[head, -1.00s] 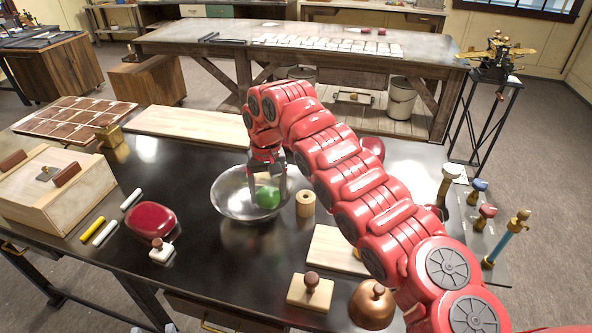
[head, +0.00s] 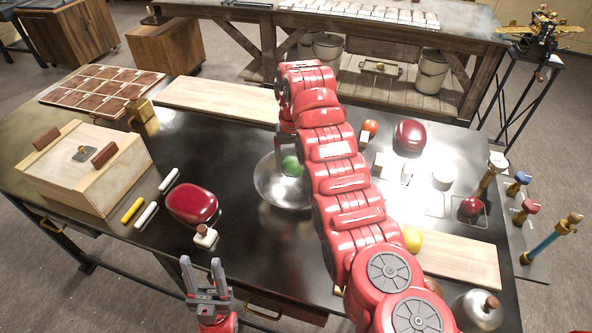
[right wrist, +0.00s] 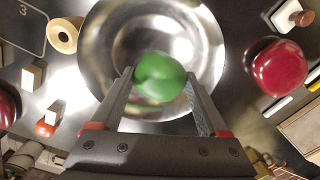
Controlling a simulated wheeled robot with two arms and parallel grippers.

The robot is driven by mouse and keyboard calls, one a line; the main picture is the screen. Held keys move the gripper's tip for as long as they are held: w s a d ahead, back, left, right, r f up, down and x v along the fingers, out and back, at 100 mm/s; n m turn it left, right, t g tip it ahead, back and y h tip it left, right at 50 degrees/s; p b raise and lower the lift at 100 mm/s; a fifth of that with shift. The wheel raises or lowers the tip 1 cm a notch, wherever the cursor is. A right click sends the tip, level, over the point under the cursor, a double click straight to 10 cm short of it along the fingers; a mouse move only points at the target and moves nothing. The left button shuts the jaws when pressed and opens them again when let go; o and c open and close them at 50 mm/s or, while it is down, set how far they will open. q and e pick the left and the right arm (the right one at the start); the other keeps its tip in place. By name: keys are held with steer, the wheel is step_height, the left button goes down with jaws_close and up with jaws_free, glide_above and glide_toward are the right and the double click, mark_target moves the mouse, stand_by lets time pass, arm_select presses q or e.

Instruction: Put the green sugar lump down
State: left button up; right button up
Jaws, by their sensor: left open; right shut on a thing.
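The green sugar lump (head: 291,166) is a rounded green piece, partly hidden by my right arm in the head view. In the right wrist view the lump (right wrist: 160,77) sits between the fingertips of my right gripper (right wrist: 160,76), which is shut on it. Both are over the shiny metal bowl (head: 270,190), whose inside (right wrist: 110,40) shows around and behind the lump. I cannot tell how far the lump is from the bowl's bottom. My left gripper (head: 203,266) is open and empty at the table's front edge, fingers pointing up.
A dark red lidded shape (head: 192,205) and a small stamp (head: 205,236) stand left of the bowl. A wooden box (head: 75,185) is further left. A pale board (head: 220,99) lies behind. Small blocks and red pieces stand right of my arm. Dark table is clear between bowl and front edge.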

mark_target(293, 200)
steer(key=shift+s+a+f, duration=0.1)
steer(key=shift+s+a, duration=0.05)
steer(key=shift+s, duration=0.15)
steer(key=shift+f+p, duration=0.3)
step_height(293, 200, down, 7)
steer(key=p, duration=0.3)
steer(key=shift+s, duration=0.15)
steer(key=shift+f, duration=1.25)
steer(key=shift+f, duration=0.1)
steer(key=shift+f+b, duration=0.4)
steer(key=shift+f, duration=0.15)
steer(key=o, duration=1.3)
